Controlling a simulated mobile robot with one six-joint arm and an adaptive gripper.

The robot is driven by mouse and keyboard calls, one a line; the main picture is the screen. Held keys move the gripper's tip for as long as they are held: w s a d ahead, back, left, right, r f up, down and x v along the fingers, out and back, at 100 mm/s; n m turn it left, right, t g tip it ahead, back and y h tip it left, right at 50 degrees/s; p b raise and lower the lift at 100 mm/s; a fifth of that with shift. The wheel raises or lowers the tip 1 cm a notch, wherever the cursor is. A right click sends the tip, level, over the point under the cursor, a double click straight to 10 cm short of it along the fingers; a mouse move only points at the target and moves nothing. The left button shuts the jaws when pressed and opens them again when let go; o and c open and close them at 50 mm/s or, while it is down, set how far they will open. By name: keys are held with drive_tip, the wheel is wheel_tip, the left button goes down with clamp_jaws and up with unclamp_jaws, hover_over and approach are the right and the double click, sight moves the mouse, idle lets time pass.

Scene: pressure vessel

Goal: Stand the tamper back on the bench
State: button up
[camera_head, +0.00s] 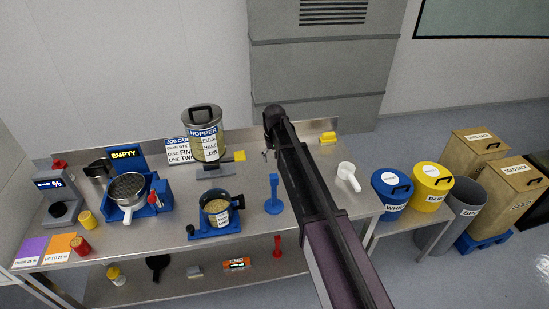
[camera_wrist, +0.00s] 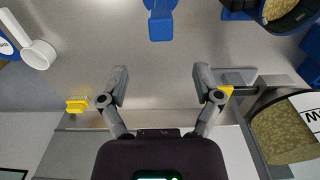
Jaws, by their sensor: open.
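A blue tool (camera_head: 274,194) that looks like the tamper is on the bench right of centre, with a narrow stem and a wider near end. I cannot tell for sure whether it stands or lies. Part of it shows at the top edge of the wrist view (camera_wrist: 161,26), where the rest is cut off. My gripper (camera_wrist: 161,85) is open and empty above bare bench metal, behind the blue tool and apart from it. In the head view my arm hides most of the gripper. A red tool of similar shape (camera_head: 277,247) is on the lower shelf.
The bench (camera_head: 250,222) has a pot on a blue base (camera_head: 216,214) left of the blue tool and a hopper (camera_head: 204,135) behind. A white scoop (camera_head: 347,176) and yellow block (camera_head: 327,138) are at right. Bare metal surrounds the blue tool.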

drive_tip(key=s+d+m, duration=0.3)
drive_tip(key=s+d, duration=2)
drive_tip(key=s, duration=0.2)
drive_tip(key=shift+s, duration=0.4)
drive_tip(key=shift+d, duration=0.1)
wheel_tip(320, 180, down, 17)
drive_tip(key=b, duration=1.6)
drive_tip(key=shift+r, duration=0.2)
